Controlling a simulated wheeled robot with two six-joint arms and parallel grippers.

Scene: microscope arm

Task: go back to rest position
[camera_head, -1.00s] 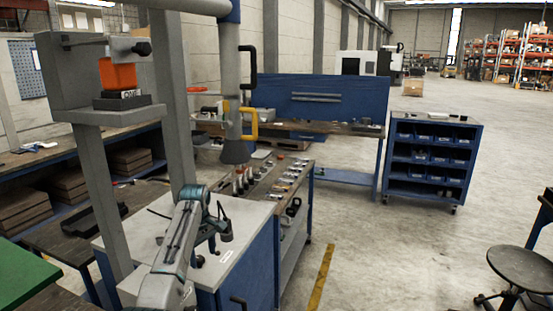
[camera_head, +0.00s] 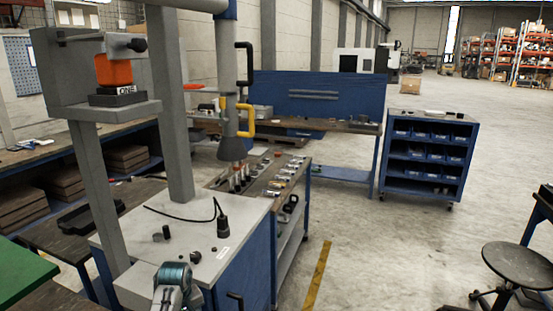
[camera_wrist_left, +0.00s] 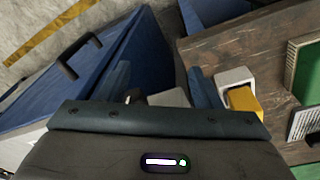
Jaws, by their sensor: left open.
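One of my arms (camera_head: 175,287) shows at the bottom of the head view, just in front of the grey-topped cabinet. My right gripper is in neither current view. The microscope-like arm (camera_head: 230,90) hangs over the cabinet, with a grey cone at its lower end and black and yellow handles.
The grey cabinet top (camera_head: 185,262) holds a black plug (camera_head: 222,225) with a cable and small dark pieces. A rolling bench (camera_head: 270,175) with several small parts stands behind. An orange block (camera_head: 114,68) sits on the upright stand at left. Floor at right is open around a stool (camera_head: 520,265).

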